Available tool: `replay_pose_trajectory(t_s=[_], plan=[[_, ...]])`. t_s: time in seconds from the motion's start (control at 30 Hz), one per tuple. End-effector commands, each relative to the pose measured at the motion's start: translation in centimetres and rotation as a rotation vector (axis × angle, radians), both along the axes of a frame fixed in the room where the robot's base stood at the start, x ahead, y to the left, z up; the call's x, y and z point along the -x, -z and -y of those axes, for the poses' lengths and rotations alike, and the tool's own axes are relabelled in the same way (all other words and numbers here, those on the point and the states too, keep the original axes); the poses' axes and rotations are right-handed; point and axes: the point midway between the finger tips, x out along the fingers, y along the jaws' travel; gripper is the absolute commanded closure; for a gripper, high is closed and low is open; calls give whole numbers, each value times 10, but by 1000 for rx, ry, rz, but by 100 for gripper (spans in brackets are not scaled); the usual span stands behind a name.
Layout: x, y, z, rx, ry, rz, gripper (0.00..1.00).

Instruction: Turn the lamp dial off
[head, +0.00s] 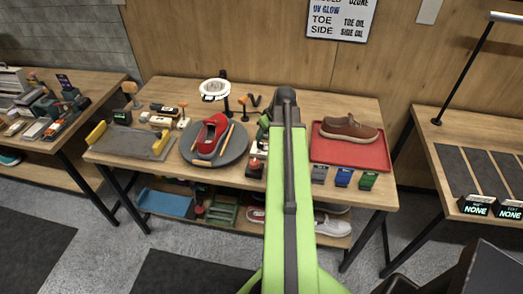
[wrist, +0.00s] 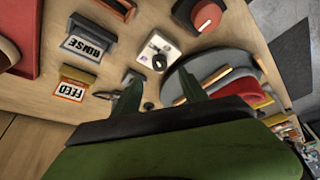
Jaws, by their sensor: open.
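A white ring lamp (head: 214,88) on a dark stand is at the back of the middle table. Two dials show in the wrist view: a small white box with a black knob (wrist: 158,61) and a dark round base with a red-orange knob (wrist: 207,16). No readable label tells me which one is the lamp's. My gripper (wrist: 160,93) is open and empty, with its two green fingers apart. The white box lies just beyond the fingertips, and the red-orange knob is farther off to the upper right. In the head view my arm hides the gripper.
A grey turntable (head: 235,151) carries a red shoe (head: 210,135) to the left of my arm. A red tray (head: 325,155) with a brown shoe (head: 348,128) is to the right.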

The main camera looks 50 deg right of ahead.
Motion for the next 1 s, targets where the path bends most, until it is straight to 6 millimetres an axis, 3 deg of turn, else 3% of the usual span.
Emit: replay_pose_trajectory(t_s=[0.03, 0.3, 0.67, 1.0], plan=[[-6, 22, 1, 0, -1, 0, 49], [-26, 69, 4, 0, 0, 0, 49], [-30, 72, 4, 0, 2, 0, 49], [-29, 72, 4, 0, 2, 0, 93]])
